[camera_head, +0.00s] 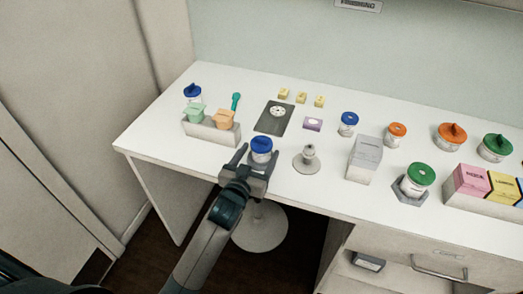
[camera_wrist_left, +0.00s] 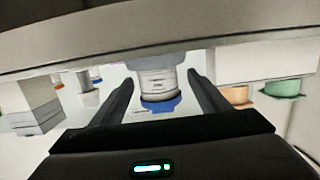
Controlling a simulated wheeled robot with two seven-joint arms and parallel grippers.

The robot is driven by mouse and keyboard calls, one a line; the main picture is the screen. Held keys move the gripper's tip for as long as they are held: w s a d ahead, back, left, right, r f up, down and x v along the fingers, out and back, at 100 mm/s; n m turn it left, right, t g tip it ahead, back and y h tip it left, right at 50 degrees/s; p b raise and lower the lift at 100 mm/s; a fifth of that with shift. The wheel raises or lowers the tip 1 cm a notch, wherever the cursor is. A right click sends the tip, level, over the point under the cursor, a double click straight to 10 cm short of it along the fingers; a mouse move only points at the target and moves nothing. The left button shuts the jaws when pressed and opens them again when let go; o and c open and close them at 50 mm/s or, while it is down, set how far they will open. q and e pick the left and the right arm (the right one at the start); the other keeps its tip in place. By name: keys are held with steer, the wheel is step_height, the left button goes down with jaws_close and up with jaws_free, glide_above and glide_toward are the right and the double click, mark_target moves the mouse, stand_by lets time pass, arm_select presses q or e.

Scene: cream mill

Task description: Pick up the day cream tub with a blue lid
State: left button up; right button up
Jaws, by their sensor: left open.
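A white tub with a blue lid (camera_head: 261,145) stands upright near the table's front edge. My left gripper (camera_head: 257,155) is open, with one finger on each side of this tub. In the left wrist view, the tub (camera_wrist_left: 157,82) appears upside down between the open fingers (camera_wrist_left: 160,78), with visible space on both sides. Its label is too small to read. Two other blue-lidded containers are on the table: one (camera_head: 348,124) farther back right, and one with a knobbed lid (camera_head: 193,91) at the far left. My right gripper is not in view.
A tray (camera_head: 212,133) with green and orange items stands left of the gripper. A white stand (camera_head: 307,162) is close on the right, with a grey box (camera_head: 364,160) beyond. The white table (camera_head: 160,125) has clear room at its left front.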

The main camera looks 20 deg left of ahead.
arm_select(q)
steer(key=shift+w+f, duration=0.1)
steer(key=shift+w, duration=0.35)
steer(key=shift+w+d+p, duration=0.1)
steer(key=shift+w+p, duration=0.25)
steer(key=shift+w, duration=0.05)
steer(key=w, duration=0.1)
steer(key=w+p, duration=0.1)
steer(key=w, duration=0.1)
steer(key=shift+w+d+f+p, duration=0.15)
steer(key=shift+w+f+p, duration=0.1)
steer(key=shift+f+p, duration=0.1)
steer(key=shift+w+f, duration=0.15)
steer(key=shift+w, duration=0.25)
steer(key=c, duration=1.4)
